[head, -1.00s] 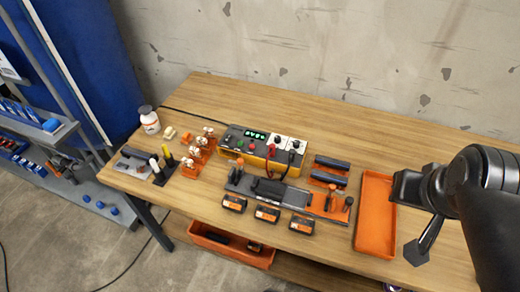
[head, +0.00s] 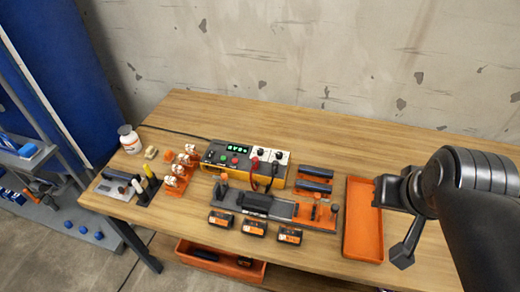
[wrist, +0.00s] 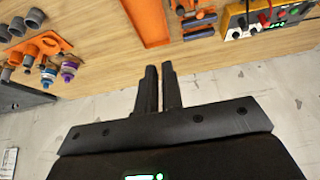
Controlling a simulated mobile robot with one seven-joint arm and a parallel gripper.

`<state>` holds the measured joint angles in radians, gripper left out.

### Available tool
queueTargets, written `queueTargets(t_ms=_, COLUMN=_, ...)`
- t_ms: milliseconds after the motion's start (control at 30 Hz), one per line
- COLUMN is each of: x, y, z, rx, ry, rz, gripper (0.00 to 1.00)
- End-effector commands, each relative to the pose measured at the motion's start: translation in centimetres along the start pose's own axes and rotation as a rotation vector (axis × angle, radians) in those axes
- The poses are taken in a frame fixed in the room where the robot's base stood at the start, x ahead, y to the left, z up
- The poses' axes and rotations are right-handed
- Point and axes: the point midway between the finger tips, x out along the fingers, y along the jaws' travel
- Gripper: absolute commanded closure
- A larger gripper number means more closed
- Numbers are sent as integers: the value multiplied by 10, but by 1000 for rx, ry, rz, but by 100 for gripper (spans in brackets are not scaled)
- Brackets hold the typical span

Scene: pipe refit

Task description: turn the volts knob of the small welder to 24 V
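The small welder (head: 221,163) is a yellow and dark box on the bench, with a green-lit display (head: 236,149) too small to read. Two dark knobs sit on white panels at its right: one knob (head: 262,153) and another (head: 279,155). I cannot tell which is volts or where they point. In the wrist view the welder (wrist: 256,31) is at the upper right, partly cut off. My gripper (wrist: 160,68) is empty, with a narrow gap between its fingers. In the head view my gripper (head: 381,191) is right of the welder, above the orange tray, touching nothing.
An orange tray (head: 362,240) lies right of the welder. A dark fixture (head: 230,202) and several battery packs (head: 254,228) lie in front of it. Orange holders (head: 180,172) and a white bottle (head: 130,141) stand left. Bare bench lies behind the welder.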

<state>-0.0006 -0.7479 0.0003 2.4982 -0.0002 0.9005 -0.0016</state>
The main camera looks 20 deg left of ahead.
Motion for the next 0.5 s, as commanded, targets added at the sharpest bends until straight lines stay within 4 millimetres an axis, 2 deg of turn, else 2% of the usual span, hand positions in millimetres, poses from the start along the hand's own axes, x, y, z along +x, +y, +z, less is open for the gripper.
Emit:
queueTargets(t_ms=33, x=0, y=-1, z=-3, rx=-10, ry=-4, rz=0, gripper=89)
queueTargets(t_ms=167, x=2, y=-8, z=-22, rx=-72, ry=-29, rz=-2, gripper=79)
queueTargets(t_ms=433, x=22, y=-45, z=-90, rx=-324, ry=-120, rz=-21, gripper=57)
queueTargets(t_ms=500, x=30, y=-58, z=-106, rx=-392, ry=-143, rz=-30, gripper=56)
